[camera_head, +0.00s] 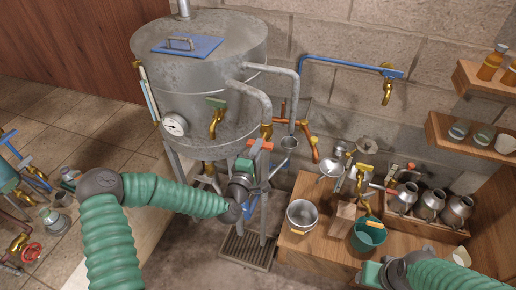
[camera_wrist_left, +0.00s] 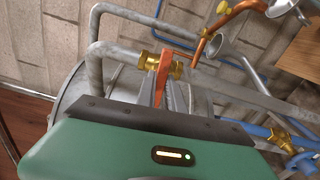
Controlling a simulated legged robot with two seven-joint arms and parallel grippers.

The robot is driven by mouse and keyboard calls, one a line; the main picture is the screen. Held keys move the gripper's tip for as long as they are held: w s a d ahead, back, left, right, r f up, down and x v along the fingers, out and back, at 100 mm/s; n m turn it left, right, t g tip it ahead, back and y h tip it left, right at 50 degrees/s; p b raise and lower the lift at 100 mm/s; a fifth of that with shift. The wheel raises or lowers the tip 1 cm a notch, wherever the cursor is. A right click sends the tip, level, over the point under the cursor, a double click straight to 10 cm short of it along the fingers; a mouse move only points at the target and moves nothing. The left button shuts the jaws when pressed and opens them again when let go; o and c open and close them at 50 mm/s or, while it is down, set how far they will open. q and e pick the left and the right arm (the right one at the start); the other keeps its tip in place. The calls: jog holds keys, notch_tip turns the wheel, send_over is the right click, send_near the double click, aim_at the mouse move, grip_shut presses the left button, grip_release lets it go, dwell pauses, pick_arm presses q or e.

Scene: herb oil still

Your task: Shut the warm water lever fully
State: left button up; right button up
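An orange lever (camera_head: 261,145) sits on a brass valve (camera_head: 266,130) on the grey pipe at the right side of the metal still; I take it for the warm water lever. In the left wrist view the lever (camera_wrist_left: 160,82) hangs down from the brass valve (camera_wrist_left: 176,67). My left gripper (camera_head: 251,158) is right at the lever, with grey finger parts close around it in the wrist view. Whether they grip it is unclear. My right gripper (camera_head: 372,274) is at the bottom, away from the lever, its fingers hard to make out.
The still (camera_head: 205,85) stands behind my left arm. A blue pipe (camera_head: 345,63) with a brass tap runs along the wall. A wooden bench (camera_head: 320,248) at right holds a steel pot (camera_head: 301,214), a green bucket (camera_head: 368,235) and several metal jugs. A floor grate (camera_head: 246,249) lies below.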

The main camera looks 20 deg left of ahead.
pick_arm(q)
jog(key=shift+d+f, duration=0.1)
grip_shut()
jog(key=shift+f+m, duration=0.1)
jog(key=shift+m, duration=0.7)
jog(key=o, duration=0.7)
grip_release()
jog(key=shift+s, duration=0.1)
jog(key=s+p, duration=0.1)
jog(key=s, duration=0.4)
jog(key=s+p, duration=0.2)
jog(key=s, duration=0.4)
jog(key=s+a+p, duration=0.1)
jog(key=s+p, duration=0.1)
jog(key=s, duration=0.3)
jog(key=shift+s, duration=0.3)
